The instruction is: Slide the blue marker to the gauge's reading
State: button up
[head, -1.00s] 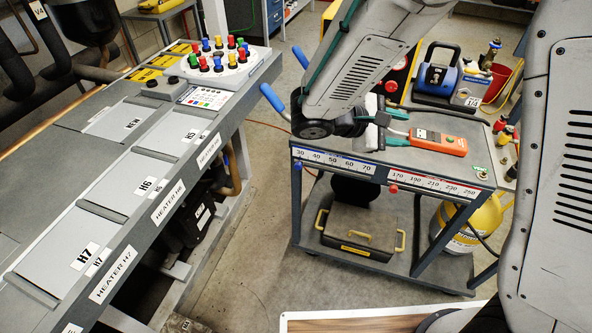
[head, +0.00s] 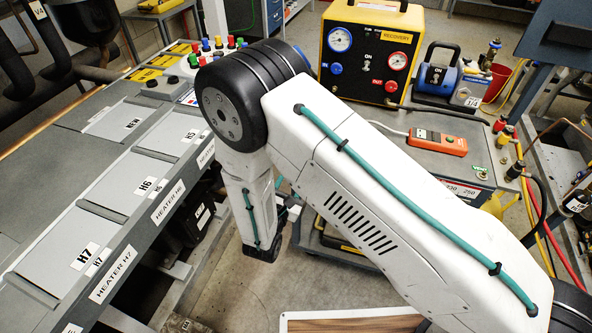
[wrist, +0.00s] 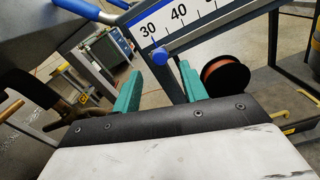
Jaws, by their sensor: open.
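The blue marker (wrist: 158,57) is a round knob on the lower edge of the white scale strip (wrist: 178,18), just below the 30 in the wrist view. My gripper (wrist: 159,69) is open, with one green finger on each side of the marker in the picture; I cannot tell whether either touches it. The blue-rimmed gauge (head: 340,39) is at the left of the yellow recovery unit (head: 368,17). Its dial shows, but its needle is too small to read surely.
A red-rimmed gauge (head: 398,61) sits right of the blue one. An orange meter (head: 438,142) lies on the cart top (head: 397,157). The heater bench (head: 120,185) stands left of my arm. A blue handle (wrist: 84,10) and a copper-coloured reel (wrist: 226,78) show near the fingers.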

jog(key=x, duration=0.5)
jog(key=shift+w, duration=0.1)
